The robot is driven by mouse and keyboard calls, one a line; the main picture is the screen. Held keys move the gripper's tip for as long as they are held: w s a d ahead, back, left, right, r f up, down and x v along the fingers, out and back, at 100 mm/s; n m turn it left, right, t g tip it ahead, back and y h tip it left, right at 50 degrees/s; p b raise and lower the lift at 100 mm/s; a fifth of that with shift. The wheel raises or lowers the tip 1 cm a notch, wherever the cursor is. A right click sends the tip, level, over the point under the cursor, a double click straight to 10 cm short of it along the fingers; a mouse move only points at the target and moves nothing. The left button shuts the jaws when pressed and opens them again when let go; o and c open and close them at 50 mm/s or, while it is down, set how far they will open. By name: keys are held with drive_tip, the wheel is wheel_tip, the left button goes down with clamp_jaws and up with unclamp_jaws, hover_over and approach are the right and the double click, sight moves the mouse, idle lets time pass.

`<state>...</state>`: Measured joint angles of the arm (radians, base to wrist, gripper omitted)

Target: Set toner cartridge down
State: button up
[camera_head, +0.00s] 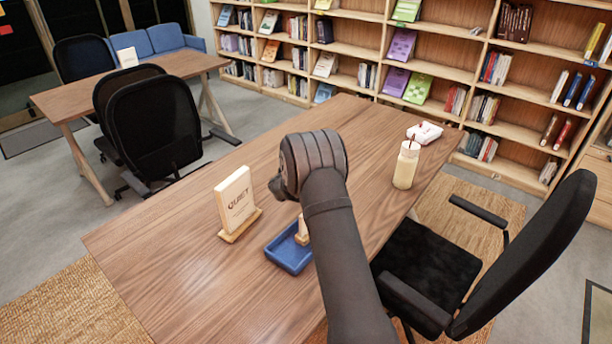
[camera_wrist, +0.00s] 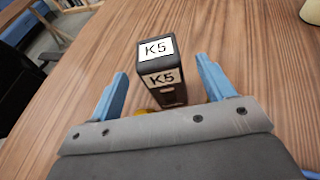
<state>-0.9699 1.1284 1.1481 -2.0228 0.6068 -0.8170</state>
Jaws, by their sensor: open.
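The toner cartridge (camera_wrist: 165,92) is a dark block with white labels reading K5. In the wrist view it appears to stand upright on the wooden table (camera_wrist: 255,60). My gripper (camera_wrist: 162,67) is open, with one blue finger on each side of the cartridge and a gap visible on both sides. The cartridge's lower end is partly hidden by the gripper body. In the head view my arm hides the fingers and the cartridge; the table (camera_head: 180,270) shows around the arm.
A QUIET sign (camera_head: 236,200) stands left of my arm. A blue tray (camera_head: 284,258) with a pale object in it is partly behind the arm. The table's front left is clear. Chairs flank the table.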

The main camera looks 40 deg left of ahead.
drive_tip(key=shift+x, duration=2.55)
drive_tip(key=shift+a+r, duration=0.1)
drive_tip(key=shift+r, duration=0.15)
drive_tip(key=c, duration=1.4)
